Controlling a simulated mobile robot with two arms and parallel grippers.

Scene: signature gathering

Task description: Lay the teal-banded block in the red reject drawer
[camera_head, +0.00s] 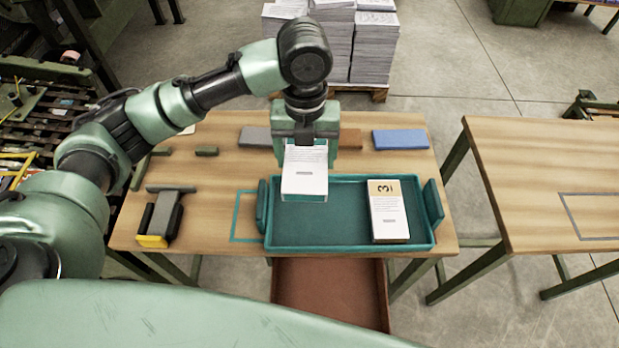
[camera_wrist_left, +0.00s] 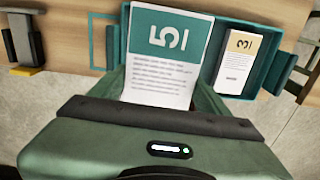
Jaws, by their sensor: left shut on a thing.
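The teal-banded block (camera_head: 304,180) is a white stack of paper with a teal band. In the left wrist view the block (camera_wrist_left: 165,60) shows the teal band with a number on it and printed text. My left gripper (camera_head: 306,143) is shut on it and holds it over the left part of the teal tray (camera_head: 345,242). The red reject drawer (camera_head: 325,290) is a red-brown open drawer below the table's front edge, and the part in view looks empty. My right gripper is not in view.
A yellow-banded block (camera_head: 390,215) lies in the tray's right part. A black and yellow tool (camera_head: 160,218) lies to the left on the table (camera_head: 205,225). A blue block (camera_head: 400,139) lies at the back. A second table (camera_head: 540,160) stands to the right.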

